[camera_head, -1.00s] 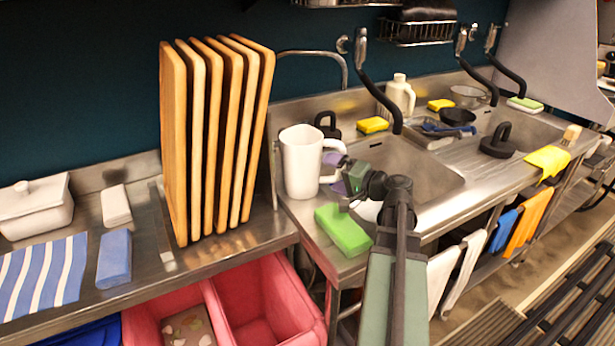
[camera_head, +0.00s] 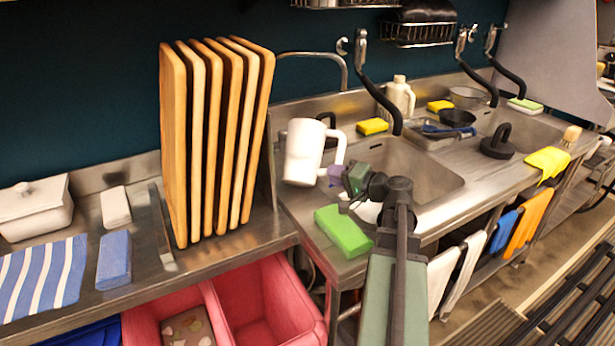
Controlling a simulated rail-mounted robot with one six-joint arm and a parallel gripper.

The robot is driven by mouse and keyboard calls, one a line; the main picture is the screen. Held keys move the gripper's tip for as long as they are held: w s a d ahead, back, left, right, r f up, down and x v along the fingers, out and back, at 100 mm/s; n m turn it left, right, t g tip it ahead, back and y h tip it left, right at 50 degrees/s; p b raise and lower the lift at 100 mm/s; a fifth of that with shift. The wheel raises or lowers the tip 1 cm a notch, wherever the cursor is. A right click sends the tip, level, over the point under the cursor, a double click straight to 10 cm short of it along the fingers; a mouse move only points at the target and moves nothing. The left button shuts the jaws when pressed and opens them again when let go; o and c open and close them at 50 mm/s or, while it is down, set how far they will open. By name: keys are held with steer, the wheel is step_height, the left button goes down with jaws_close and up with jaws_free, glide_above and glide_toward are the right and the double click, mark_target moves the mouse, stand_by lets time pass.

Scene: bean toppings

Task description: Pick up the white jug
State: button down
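The white jug (camera_head: 304,152) is in the middle of the head view, left of the near sink basin. It is tilted and appears raised a little above the steel counter. Its handle (camera_head: 337,150) points right, towards my arm. My gripper (camera_head: 334,174) is at the lower end of the handle and appears shut on it. The fingertips are small and partly hidden by the wrist, so the exact grip is hard to see.
A green sponge (camera_head: 343,231) lies on the counter below the jug. Upright wooden boards (camera_head: 214,140) stand close on the left. The sink basin (camera_head: 425,170) is on the right. A red tub (camera_head: 262,300) sits below the counter edge.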

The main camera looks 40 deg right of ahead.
steer(key=shift+r, duration=0.15)
step_height(320, 180, up, 20)
steer(key=p, duration=2)
